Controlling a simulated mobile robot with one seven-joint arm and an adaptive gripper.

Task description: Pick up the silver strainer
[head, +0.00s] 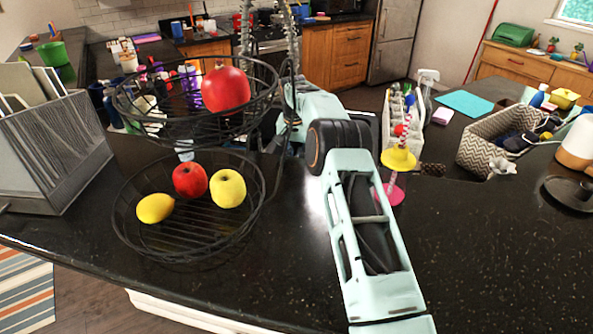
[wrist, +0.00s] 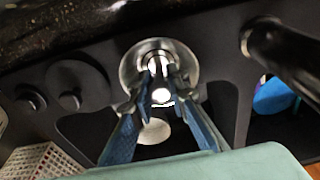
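In the wrist view, a round, shiny metal piece (wrist: 132,66), which looks like the silver strainer, sits in a dark surface just beyond my fingertips. Its middle is bright with glare. My gripper (wrist: 162,85) points at it, with its two blue-padded fingers on either side of the bright centre. A narrow gap shows between the tips. I cannot tell whether they touch or hold the metal. In the head view, neither the strainer nor my gripper can be made out; my pale green arm covers the middle of the counter.
A two-tier black wire basket (head: 125,215) with fruit stands left of my arm. A dish rack (head: 55,150) is farther left. A pink-and-yellow stand (head: 398,160) is close to my arm's right. A patterned bin (head: 490,150) is farther right. A dark cylindrical part (wrist: 285,55) is right of my fingers.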

